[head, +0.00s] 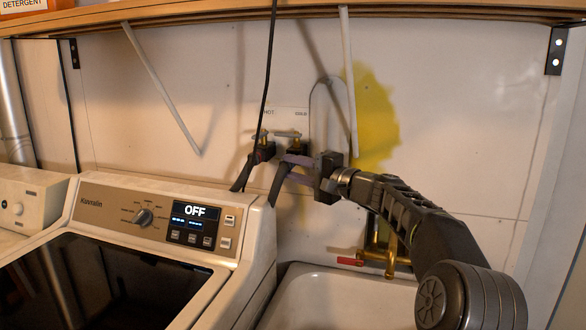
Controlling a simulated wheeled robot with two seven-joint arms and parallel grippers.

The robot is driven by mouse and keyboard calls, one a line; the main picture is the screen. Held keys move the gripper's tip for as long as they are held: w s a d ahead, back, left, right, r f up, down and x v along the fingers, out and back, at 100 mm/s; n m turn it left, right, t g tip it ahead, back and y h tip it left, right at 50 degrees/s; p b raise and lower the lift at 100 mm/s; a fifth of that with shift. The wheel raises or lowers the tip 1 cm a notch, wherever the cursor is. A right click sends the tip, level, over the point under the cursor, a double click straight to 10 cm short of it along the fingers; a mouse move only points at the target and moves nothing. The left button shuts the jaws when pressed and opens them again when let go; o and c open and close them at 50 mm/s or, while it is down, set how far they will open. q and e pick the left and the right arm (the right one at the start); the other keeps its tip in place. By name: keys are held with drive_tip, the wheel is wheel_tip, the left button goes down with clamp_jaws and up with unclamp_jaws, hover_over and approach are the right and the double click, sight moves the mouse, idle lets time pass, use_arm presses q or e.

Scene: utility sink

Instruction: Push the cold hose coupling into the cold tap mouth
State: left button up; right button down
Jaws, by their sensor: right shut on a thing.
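My right gripper (288,167) reaches in from the right to the wall taps and is shut on the upper end of a black hose, the cold hose (279,185). The coupling at that end is mostly hidden by the purplish fingers. The cold tap (295,144), a small brass tap under the COLD label, is just above the fingers. Its mouth is hidden or too small to make out, so I cannot tell whether the coupling touches it. My left gripper is not in view.
The hot tap (262,140) is close on the left, with a hose on it. A washing machine (105,205) stands below left, a white sink (335,290) below right. A brass faucet (385,255) with a red handle is over the sink. A black cord hangs near the taps.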

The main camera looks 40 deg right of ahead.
drive_tip(key=shift+w+d+p, duration=0.5)
drive_tip(key=shift+w+d, duration=0.05)
drive_tip(key=shift+d, duration=0.2)
drive_tip(key=c, duration=1)
unclamp_jaws()
drive_tip(key=shift+s+d+b, duration=0.15)
drive_tip(key=shift+s+b, duration=0.15)
drive_tip(key=shift+s, duration=0.2)
drive_tip(key=b+v, duration=0.1)
drive_tip(key=v, duration=0.5)
drive_tip(key=shift+s+b, duration=0.4)
